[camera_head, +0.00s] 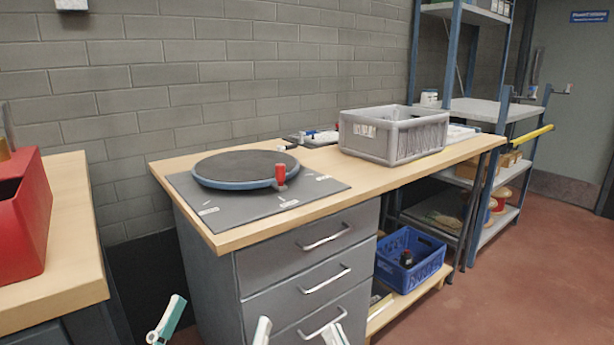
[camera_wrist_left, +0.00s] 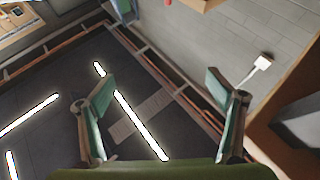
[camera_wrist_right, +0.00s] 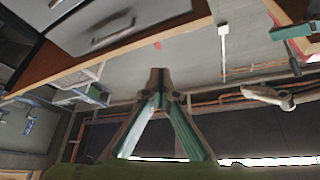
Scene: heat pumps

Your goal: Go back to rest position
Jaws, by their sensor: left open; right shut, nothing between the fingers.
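My left gripper (camera_head: 221,310) is low at the bottom edge of the head view, in front of the drawer cabinet. Its two teal fingers stand wide apart with nothing between them, as the left wrist view (camera_wrist_left: 159,78) also shows. My right gripper (camera_head: 334,334) is just to its right, mostly cut off by the bottom edge. In the right wrist view (camera_wrist_right: 158,75) its fingers meet at the tips, with nothing held. Both grippers are apart from the workbench.
A wooden workbench (camera_head: 390,175) with grey drawers (camera_head: 310,270) stands ahead, bearing a round turntable (camera_head: 245,167) and a grey crate (camera_head: 393,135). A blue crate (camera_head: 408,258) sits on its lower shelf. A red bin (camera_head: 22,215) is at left. Red floor (camera_head: 530,280) is clear at right.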

